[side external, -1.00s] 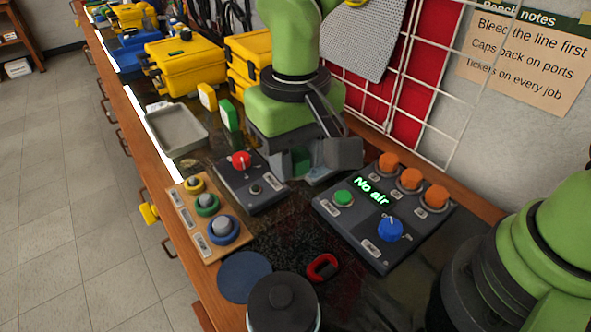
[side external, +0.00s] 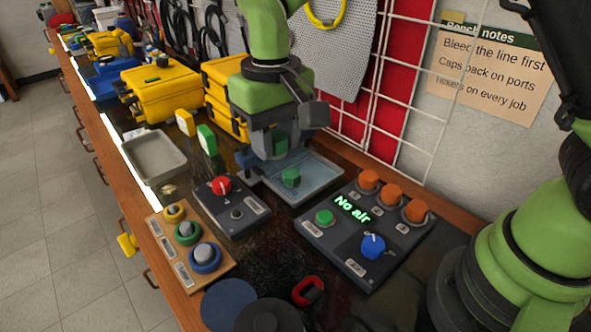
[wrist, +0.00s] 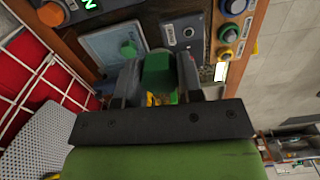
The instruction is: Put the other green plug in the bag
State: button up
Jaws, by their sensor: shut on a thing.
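My gripper (side external: 277,150) is shut on a green plug (side external: 279,141), which also shows between the fingers in the wrist view (wrist: 158,68). The bag (side external: 324,172) appears as a shallow, pale blue, see-through pouch lying on the bench. Another green plug (side external: 291,177) rests in it, and it also shows in the wrist view (wrist: 128,49). The held plug is just behind and above the bag's back left part in the side view. Its exact height above the bench is hard to tell.
A dark panel (side external: 342,246) reading "No air" stands right of the bag. A red-knob box (side external: 243,215) and a wooden block with ringed knobs (side external: 160,240) are to the left. An empty grey tray (side external: 153,174) and yellow cases (side external: 160,92) stand farther back. A wire grid rises behind.

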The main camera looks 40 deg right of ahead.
jog(key=w+d+f, duration=0.3)
jog(key=w+d, duration=0.2)
jog(key=d, duration=0.2)
send_over(314, 171)
jog(key=shift+n, duration=0.3)
notch_tip(314, 171, down, 9)
jog(key=shift+f, duration=2.3)
jog(key=shift+f, duration=0.2)
jog(key=o, duration=0.6)
jog(key=shift+r, duration=0.1)
